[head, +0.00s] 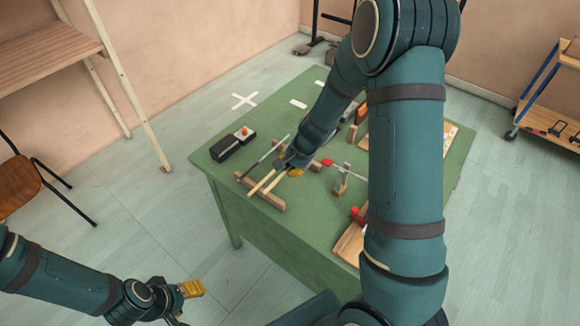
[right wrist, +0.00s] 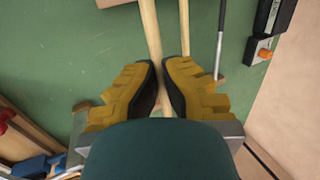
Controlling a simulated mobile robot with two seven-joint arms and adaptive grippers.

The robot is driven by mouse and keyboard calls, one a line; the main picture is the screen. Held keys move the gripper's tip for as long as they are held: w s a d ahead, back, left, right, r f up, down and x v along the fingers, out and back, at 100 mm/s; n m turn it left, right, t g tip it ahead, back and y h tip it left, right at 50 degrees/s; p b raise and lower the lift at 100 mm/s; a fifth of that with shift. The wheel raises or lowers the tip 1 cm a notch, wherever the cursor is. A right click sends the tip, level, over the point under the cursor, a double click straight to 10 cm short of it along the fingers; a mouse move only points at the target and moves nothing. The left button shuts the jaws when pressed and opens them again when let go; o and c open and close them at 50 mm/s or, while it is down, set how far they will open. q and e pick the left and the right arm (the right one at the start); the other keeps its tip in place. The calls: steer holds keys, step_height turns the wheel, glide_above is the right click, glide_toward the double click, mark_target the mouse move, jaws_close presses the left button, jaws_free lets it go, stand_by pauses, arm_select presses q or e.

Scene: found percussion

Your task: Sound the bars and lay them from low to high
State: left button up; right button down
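My right gripper (head: 290,168) reaches down over the green table (head: 300,232). In the right wrist view its yellow fingers (right wrist: 161,64) are close together on both sides of a pale wooden stick (right wrist: 150,28) and seem to touch it. A thinner pale stick (right wrist: 184,25) and a thin grey rod (right wrist: 221,35) lie to the right, apart from the fingers. In the head view these lie across a wooden rest (head: 273,200). My left gripper (head: 190,288) hangs off the table at lower left; its opening is unclear. I cannot tell which pieces are the bars.
A black box (head: 225,147) and a unit with an orange knob (head: 245,132) stand at the table's left. A small wooden stand (head: 341,182) and a red piece (head: 357,214) lie right of the gripper. My right arm hides much of the table. A chair (head: 20,186) stands left.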

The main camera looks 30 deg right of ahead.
steer(key=shift+r, duration=0.1)
steer(key=shift+r+p, duration=0.2)
steer(key=shift+p, duration=0.9)
steer(key=shift+r+g+p, duration=0.1)
steer(key=shift+g+p, duration=0.2)
steer(key=shift+p, duration=0.6)
step_height(320, 180, down, 5)
steer(key=b, duration=0.4)
steer(key=shift+r, duration=0.15)
steer(key=shift+f+b, duration=0.4)
steer(key=shift+b, duration=0.25)
steer(key=shift+f+b, duration=0.6)
steer(key=shift+f, duration=0.1)
steer(key=shift+f, duration=0.25)
